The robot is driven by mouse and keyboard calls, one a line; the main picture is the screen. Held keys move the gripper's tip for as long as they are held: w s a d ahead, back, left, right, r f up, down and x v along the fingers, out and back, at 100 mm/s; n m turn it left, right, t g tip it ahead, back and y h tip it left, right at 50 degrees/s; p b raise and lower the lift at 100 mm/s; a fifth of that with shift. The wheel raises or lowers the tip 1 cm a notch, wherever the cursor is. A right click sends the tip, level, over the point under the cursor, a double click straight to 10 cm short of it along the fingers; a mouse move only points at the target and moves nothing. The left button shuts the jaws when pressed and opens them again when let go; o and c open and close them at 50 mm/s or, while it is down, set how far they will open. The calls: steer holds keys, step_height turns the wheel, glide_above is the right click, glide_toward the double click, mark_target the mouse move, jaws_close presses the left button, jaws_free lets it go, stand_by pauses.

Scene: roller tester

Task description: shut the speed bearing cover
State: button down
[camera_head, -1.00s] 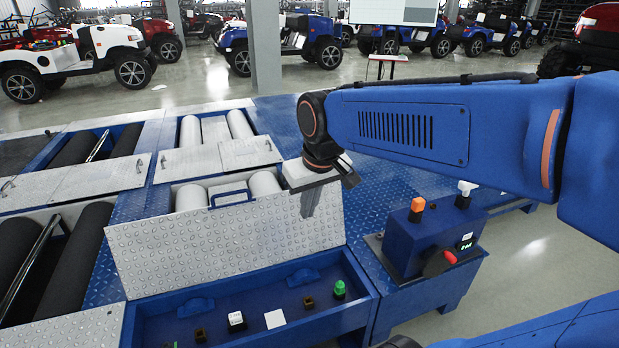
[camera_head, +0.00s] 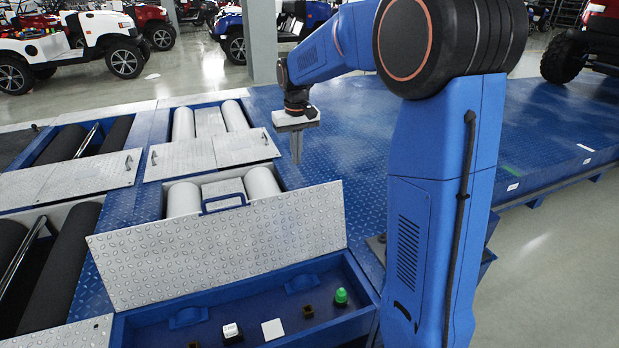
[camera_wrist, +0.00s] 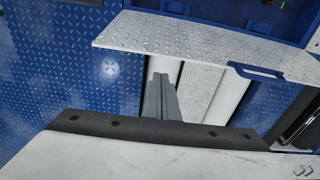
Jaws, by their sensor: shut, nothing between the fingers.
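The speed bearing cover, which I take to be the raised diamond-plate lid (camera_head: 225,245), stands open and tilted up behind a blue box. Its blue handle (camera_head: 223,203) is on the top edge. In the wrist view the cover (camera_wrist: 185,38) spans the upper part, with the handle (camera_wrist: 256,71) to the right. My gripper (camera_head: 296,160) points down, shut and empty, behind the lid and right of the handle, apart from both. In the wrist view the closed fingers (camera_wrist: 160,85) show short of the lid's edge, over the roller area.
The open blue box (camera_head: 260,310) holds a green button (camera_head: 341,296), a white block (camera_head: 231,331) and small dark parts. White rollers (camera_head: 262,184) lie behind the lid. A closed plate cover (camera_head: 244,146) is farther back. Blue deck (camera_head: 350,120) lies clear to the right.

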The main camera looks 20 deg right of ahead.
steer(key=w+d+f, duration=0.2)
steer(key=w, duration=0.2)
steer(key=s+f, duration=0.3)
steer(key=f, duration=0.5)
steer(key=shift+s+a+f, duration=0.15)
steer(key=shift+s+f, duration=0.05)
steer(key=shift+f, duration=0.2)
steer(key=shift+s, duration=0.1)
stand_by(0.3)
